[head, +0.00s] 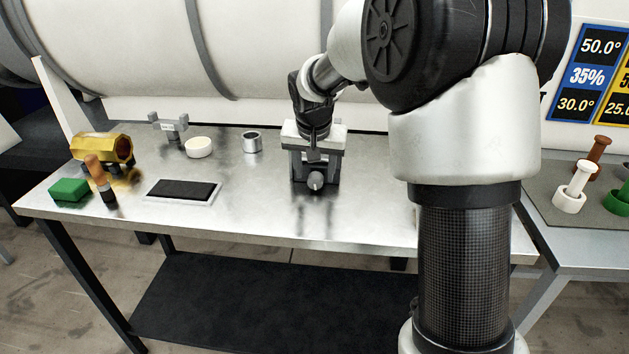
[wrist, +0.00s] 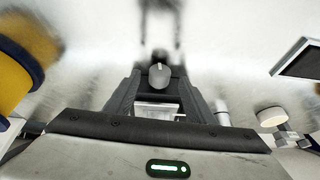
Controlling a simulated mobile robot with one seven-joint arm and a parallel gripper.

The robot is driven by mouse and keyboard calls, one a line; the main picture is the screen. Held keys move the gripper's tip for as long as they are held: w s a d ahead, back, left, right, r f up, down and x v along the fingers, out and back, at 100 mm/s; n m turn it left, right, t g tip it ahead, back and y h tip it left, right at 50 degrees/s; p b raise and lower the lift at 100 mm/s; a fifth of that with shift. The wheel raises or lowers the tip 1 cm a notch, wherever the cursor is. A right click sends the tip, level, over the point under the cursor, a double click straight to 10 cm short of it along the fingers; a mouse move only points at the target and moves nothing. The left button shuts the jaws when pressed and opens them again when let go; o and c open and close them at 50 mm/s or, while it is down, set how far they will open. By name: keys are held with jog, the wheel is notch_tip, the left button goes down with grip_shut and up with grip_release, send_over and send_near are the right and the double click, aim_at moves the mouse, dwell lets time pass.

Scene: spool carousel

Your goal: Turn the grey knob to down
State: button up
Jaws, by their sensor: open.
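The grey knob (head: 315,181) is a small round knob at the front of the spot below my gripper, over the metal table. In the wrist view the knob (wrist: 159,76) shows a short light mark at its upper edge. In the head view the mark is too small to read. My gripper (head: 315,171) points down with its jaws open, one dark finger on each side of the knob. The wrist view also shows the fingers (wrist: 158,92) to the left and right of it. I cannot tell whether they touch it. The knob's mount is mostly hidden by the gripper.
Left on the table (head: 255,215) are a metal cup (head: 252,141), a white disc (head: 199,147), a grey bracket (head: 169,124), a black pad (head: 184,189), a gold tube (head: 97,147) and a green block (head: 69,189). The front is clear.

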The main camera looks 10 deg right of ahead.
aim_at(313, 178)
jog(key=shift+x, duration=1.8)
jog(key=c, duration=1.1)
jog(key=shift+o, duration=0.2)
jog(key=shift+a+f+h+b, duration=0.1)
jog(key=shift+a+h+b, duration=0.25)
jog(key=shift+h, duration=0.25)
jog(key=shift+d+n+g+h, duration=0.1)
jog(key=shift+n+g+h, duration=0.2)
jog(key=shift+g+h, duration=0.35)
jog(key=o, duration=1.1)
jog(key=shift+c, duration=0.2)
